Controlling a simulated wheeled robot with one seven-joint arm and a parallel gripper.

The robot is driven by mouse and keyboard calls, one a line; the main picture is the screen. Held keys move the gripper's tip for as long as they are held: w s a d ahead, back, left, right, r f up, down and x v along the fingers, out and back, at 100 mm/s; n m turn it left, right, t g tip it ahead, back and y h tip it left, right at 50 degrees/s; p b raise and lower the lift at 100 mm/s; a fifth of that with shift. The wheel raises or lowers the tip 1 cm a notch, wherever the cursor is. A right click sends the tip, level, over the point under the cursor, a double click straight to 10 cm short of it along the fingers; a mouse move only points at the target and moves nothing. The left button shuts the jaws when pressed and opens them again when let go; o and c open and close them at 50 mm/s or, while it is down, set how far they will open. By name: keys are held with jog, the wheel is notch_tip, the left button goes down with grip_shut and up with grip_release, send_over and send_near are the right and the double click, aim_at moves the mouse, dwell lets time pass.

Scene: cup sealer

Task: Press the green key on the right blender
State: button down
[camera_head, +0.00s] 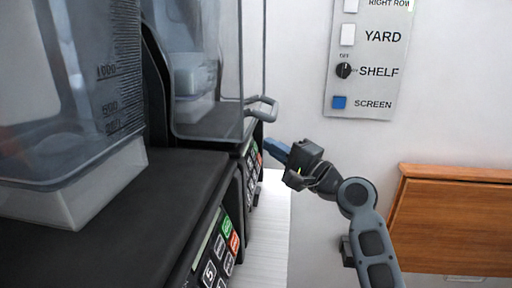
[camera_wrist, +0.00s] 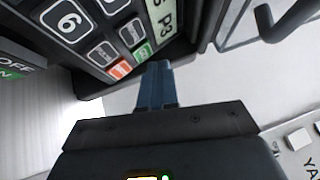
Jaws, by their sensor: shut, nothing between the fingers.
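The right blender is the farther machine in the head view, with a clear cover (camera_head: 205,75) over a dark base and a keypad (camera_head: 253,180) on its right-facing side. In the wrist view its green key (camera_wrist: 143,52) sits beside an orange key (camera_wrist: 120,69) and below a lit display (camera_wrist: 161,14) reading P3. My gripper (camera_head: 267,143) is shut and empty, its blue fingers pointing at the top part of this keypad. In the wrist view the fingertips (camera_wrist: 156,64) appear right by the green key. I cannot tell whether they touch it.
A nearer blender (camera_head: 120,190) stands at left with its own keypad (camera_head: 222,245). A grey handle (camera_head: 262,104) juts from the right blender above my fingers. A switch panel (camera_head: 368,60) hangs on the wall. A wooden cabinet (camera_head: 450,222) is at right.

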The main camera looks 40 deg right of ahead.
jog(key=shift+s+d, duration=0.1)
jog(key=s+d, duration=0.1)
jog(key=s+d+r, duration=0.1)
jog(key=s+d, duration=0.1)
jog(key=shift+s+r+p, duration=0.3)
jog(key=shift+s+p, duration=0.05)
dwell(0.4)
jog(key=shift+s, duration=0.1)
dwell(0.7)
